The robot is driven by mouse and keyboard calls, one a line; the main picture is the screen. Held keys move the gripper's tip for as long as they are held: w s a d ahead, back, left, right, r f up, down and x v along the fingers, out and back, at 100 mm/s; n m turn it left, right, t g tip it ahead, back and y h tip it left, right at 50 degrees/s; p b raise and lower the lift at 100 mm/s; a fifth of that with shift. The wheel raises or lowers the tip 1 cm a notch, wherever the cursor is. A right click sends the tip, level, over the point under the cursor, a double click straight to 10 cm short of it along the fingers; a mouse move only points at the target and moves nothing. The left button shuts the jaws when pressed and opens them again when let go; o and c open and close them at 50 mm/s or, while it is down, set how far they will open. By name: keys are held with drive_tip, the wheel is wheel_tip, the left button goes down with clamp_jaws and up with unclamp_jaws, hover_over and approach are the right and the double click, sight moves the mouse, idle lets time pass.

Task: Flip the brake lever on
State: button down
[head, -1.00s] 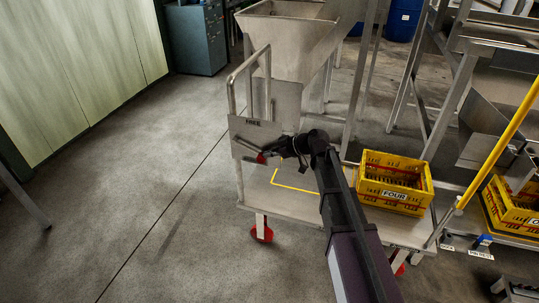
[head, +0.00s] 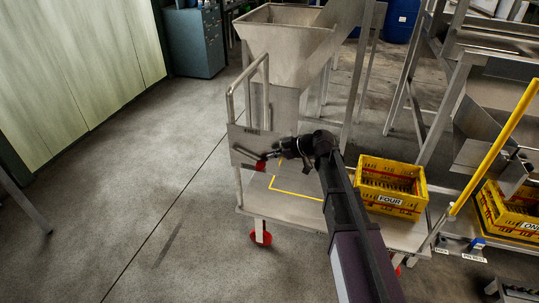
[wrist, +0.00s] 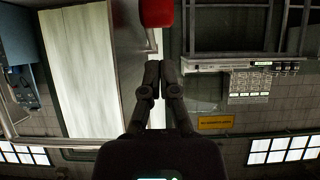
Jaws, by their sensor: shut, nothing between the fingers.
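The brake lever is a dark bar ending in a red knob (head: 260,165), on the metal panel (head: 240,137) of the wheeled cart. It slants down to the right in the head view. My gripper (head: 271,155) is shut and empty, just up and right of the knob in the head view. In the wrist view a red block, seemingly the knob (wrist: 157,12), shows at the top edge, beyond the shut fingertips (wrist: 158,64). A gap shows between them there; contact cannot be seen. The fingers are small and dark in the head view.
Another yellow crate (head: 510,212) and a yellow bar (head: 497,145) are at right. Floor at left is clear.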

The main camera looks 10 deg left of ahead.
drive_tip(key=d+f+p+v, duration=0.1)
drive_tip(key=p+v, duration=0.1)
drive_tip(key=v, duration=0.7)
drive_tip(key=shift+d+f+p, duration=0.2)
drive_tip(key=shift+d+p, duration=0.05)
drive_tip(key=shift+p, duration=0.15)
drive_tip(key=shift+s, duration=0.15)
drive_tip(key=s+d+f+m+h, duration=0.35)
drive_tip(key=s+d+m, duration=0.25)
drive_tip(key=d, duration=0.2)
drive_tip(key=s+d+f+m+g+h, duration=0.1)
drive_tip(key=s+d+f+m+h, duration=0.1)
drive_tip(key=s+d+m+h, duration=0.35)
drive_tip(key=s+d+f+m+h, duration=0.3)
drive_tip(key=s+d+m, duration=0.25)
drive_tip(key=d, duration=0.35)
wheel_tip(320, 180, up, 24)
drive_tip(key=p, duration=2.4)
drive_tip(key=shift+s+p, duration=0.25)
drive_tip(key=shift+p, duration=0.1)
drive_tip(key=shift+r, duration=0.1)
